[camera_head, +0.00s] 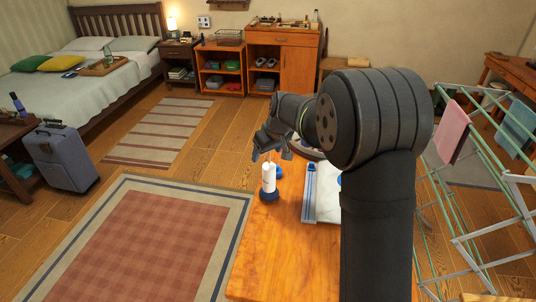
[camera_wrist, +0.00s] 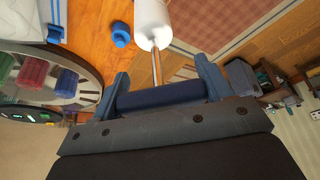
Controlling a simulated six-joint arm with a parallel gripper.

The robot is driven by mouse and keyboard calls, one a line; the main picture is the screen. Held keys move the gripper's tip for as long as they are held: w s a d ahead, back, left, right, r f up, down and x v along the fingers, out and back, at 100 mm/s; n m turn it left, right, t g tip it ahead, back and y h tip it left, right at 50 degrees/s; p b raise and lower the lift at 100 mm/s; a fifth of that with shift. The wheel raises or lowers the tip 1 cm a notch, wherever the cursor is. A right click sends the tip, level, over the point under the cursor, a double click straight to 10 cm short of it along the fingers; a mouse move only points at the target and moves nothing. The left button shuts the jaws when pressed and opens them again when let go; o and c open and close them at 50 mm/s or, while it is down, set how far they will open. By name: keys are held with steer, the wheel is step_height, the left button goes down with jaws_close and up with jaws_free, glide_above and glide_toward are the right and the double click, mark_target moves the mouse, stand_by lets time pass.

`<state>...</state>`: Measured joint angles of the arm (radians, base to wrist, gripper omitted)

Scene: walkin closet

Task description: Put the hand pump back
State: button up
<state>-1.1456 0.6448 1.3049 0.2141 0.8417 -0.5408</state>
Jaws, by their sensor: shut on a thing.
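My gripper (camera_head: 272,147), also in the wrist view (camera_wrist: 163,72), is shut on that handle from above. Whether the foot touches the table cannot be told. The pump's place of storage cannot be told from these frames.
A small blue ring-like piece (camera_wrist: 121,36) lies beside the pump on the table (camera_head: 285,245). A white, blue-edged item (camera_head: 322,200) lies to its right. A round rimmed thing with coloured rolls (camera_wrist: 85,60) is near. A drying rack (camera_head: 450,200) stands right.

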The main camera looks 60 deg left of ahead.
steer(key=shift+f, duration=0.7)
steer(key=o, duration=1.9)
steer(key=v, duration=1.2)
steer(key=x, duration=1.2)
steer(key=shift+r, duration=2)
